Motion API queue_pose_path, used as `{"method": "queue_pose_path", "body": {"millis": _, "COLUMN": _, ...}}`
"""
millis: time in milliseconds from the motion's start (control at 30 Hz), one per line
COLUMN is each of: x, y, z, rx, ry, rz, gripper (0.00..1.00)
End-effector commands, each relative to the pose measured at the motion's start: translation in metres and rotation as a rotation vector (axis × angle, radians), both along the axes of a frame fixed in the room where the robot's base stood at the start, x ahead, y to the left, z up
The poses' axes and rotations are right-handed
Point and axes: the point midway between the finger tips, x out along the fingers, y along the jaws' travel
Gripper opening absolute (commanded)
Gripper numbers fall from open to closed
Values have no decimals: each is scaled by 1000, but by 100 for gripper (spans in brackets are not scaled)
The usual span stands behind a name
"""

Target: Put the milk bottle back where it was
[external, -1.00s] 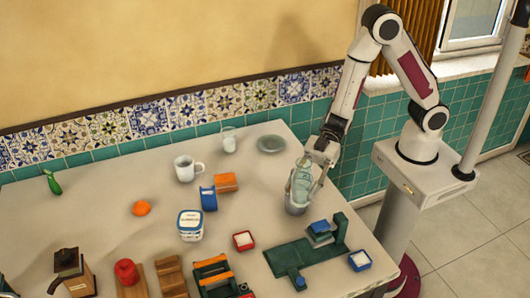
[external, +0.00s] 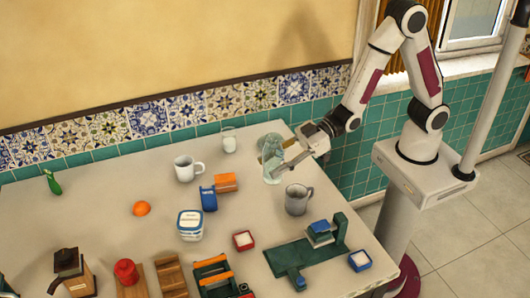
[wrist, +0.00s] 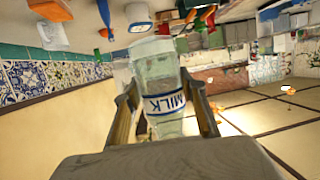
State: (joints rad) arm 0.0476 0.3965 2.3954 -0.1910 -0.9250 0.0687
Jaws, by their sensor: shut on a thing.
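The milk bottle (external: 272,170) is clear glass, pale and greenish. In the wrist view the bottle (wrist: 155,70) lies between both fingers, its MILK label upside down. My gripper (external: 277,157) is shut on it from the right and holds it roughly upright at the back right of the table. The bottle and fingers cover most of the small grey-green plate there. I cannot tell whether the bottle's base touches the plate or hangs just above it.
A grey metal mug (external: 298,200) stands in front, to the right. A glass jug (external: 229,141) and a white mug (external: 186,168) stand to the left. The tiled wall runs close behind.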

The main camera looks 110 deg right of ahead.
Motion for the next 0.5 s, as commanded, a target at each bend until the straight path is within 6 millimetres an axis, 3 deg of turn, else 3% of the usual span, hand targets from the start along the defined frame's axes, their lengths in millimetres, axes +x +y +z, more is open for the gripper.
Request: {"method": "queue_pose_path", "body": {"millis": 500, "x": 3, "y": -15, "z": 12, "rx": -1, "ry": -2, "rz": -118, "gripper": 9}}
